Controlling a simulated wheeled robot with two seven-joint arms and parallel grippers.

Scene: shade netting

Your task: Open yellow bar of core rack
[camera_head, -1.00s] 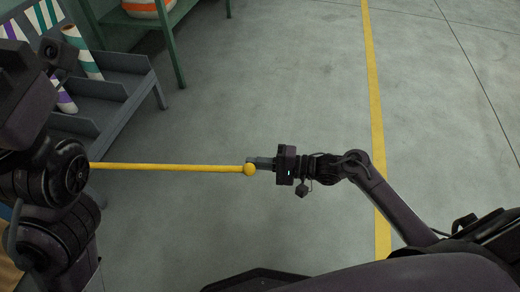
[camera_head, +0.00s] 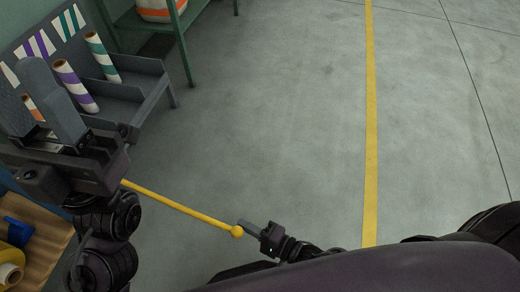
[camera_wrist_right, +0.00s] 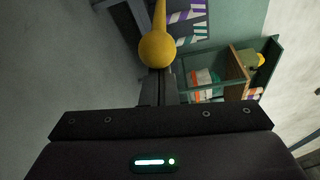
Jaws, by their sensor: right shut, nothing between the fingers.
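The yellow bar (camera_head: 178,206) stretches out over the floor, slanting from behind my left arm down to its ball end (camera_head: 237,231). The ball also shows in the right wrist view (camera_wrist_right: 157,49). The grey core rack (camera_head: 135,88) stands at upper left, with striped cores in it. The bar's other end is hidden by my left arm. My right gripper (camera_head: 243,226) is shut and empty, its fingertips right at the ball; I cannot tell whether they touch it. My left gripper (camera_head: 38,78) is open and empty, in front of the rack in the picture.
A green shelf (camera_head: 181,45) with a white and orange container (camera_head: 158,10) stands behind the rack. A brown surface with yellow and blue items (camera_head: 17,234) is at lower left. The grey floor is clear around a yellow floor line (camera_head: 370,130).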

